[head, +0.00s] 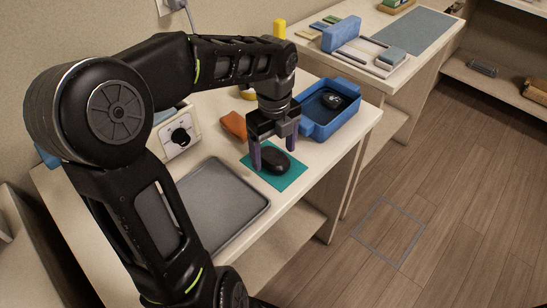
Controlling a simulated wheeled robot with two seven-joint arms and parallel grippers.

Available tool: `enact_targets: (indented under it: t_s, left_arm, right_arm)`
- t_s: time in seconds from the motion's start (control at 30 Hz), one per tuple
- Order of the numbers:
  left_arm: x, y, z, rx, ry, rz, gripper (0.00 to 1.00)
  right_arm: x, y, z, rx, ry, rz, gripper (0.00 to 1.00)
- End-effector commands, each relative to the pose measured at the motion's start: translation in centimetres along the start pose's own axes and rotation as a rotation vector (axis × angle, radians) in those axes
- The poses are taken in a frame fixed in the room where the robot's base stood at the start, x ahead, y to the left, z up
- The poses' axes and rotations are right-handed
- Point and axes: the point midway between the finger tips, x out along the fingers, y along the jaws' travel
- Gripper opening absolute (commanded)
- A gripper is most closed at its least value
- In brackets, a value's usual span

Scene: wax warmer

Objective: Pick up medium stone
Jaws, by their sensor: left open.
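A dark, smooth oval stone (276,162) lies on a teal mat (293,176) near the front edge of the table. My left gripper (273,155) is open, pointing down, with its two purple fingers spread over and around the stone. I cannot tell whether the fingers touch it. Another dark stone (332,100) sits inside the blue bin (345,118) to the right. My right gripper is not in view.
A grey tray (215,200) lies left of the mat. An orange cloth-like item (234,125) lies behind the gripper, and a white box with a black knob (180,141) stands behind the tray. A second table (403,77) stands at the back right.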

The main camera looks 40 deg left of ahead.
Motion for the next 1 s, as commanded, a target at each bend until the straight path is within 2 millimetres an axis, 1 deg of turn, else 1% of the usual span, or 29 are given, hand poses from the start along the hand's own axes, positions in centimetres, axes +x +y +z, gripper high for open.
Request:
enact_targets:
  t_s: [0.03,0.17,0.73,1.0]
  left_arm:
    - [0.71,0.04,-0.01,0.001,0.001,0.002,0.79]
    - [1.45,0.03,0.02,0.000,0.000,0.000,0.79]
    - [1.42,-0.01,0.02,0.000,-0.001,-0.001,0.79]
    - [1.41,-0.01,0.02,0.000,-0.001,-0.001,0.57]
  right_arm:
    - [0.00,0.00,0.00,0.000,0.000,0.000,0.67]
    - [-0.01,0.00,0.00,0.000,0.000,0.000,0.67]
    - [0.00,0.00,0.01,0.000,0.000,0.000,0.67]
    - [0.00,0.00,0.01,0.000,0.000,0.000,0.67]
